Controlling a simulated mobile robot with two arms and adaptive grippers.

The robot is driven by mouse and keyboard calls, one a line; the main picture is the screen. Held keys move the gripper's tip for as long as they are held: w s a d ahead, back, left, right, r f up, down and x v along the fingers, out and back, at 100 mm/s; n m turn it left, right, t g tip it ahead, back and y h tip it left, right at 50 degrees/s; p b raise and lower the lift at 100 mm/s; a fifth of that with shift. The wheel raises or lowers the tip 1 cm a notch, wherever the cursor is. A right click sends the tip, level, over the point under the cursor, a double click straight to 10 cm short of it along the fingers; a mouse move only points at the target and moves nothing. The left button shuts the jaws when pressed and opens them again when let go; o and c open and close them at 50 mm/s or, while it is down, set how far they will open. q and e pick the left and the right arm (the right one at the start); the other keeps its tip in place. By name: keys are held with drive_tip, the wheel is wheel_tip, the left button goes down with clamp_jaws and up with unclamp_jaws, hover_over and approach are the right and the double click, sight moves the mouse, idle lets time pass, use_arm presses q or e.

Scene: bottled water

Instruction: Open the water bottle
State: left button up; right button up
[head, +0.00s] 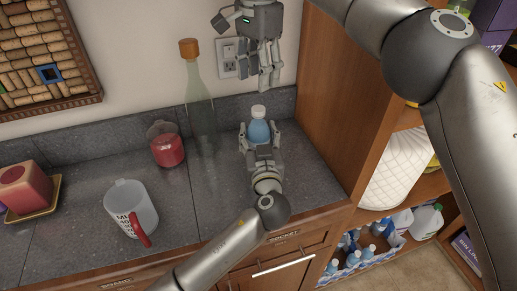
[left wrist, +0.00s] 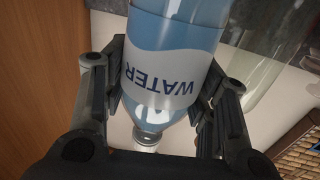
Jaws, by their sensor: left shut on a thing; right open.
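The water bottle (head: 259,131) is clear and blue with a white cap (head: 258,112), and it stands upright above the counter's back right part. My left gripper (head: 261,143) is shut around its body from the front. In the left wrist view the bottle (left wrist: 165,65) shows upside down between the fingers (left wrist: 155,95), with its WATER label facing me and the cap (left wrist: 147,138) at the lower end. My right gripper (head: 269,86) is open and empty, pointing down just above and slightly right of the cap, apart from it. The bottle's lower part is hidden by my left gripper in the head view.
A tall green glass bottle with a cork (head: 196,90) stands left of the water bottle. A red jar (head: 168,150), a mug (head: 131,208) and a red candle (head: 26,187) stand further left. A wooden shelf unit (head: 335,100) closes the right side. An outlet (head: 228,58) is on the wall behind.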

sight(258, 108)
use_arm(q)
clamp_jaws()
use_arm(e)
drive_tip(key=m, duration=0.6)
drive_tip(key=shift+m, duration=0.4)
drive_tip(key=m, duration=0.6)
drive_tip(key=shift+m, duration=0.3)
drive_tip(key=m, duration=0.6)
drive_tip(key=shift+m, duration=0.3)
drive_tip(key=m, duration=0.6)
drive_tip(key=shift+m, duration=0.4)
drive_tip(key=m, duration=1.8)
drive_tip(key=shift+f, duration=4.05)
drive_tip(key=shift+c, duration=0.5)
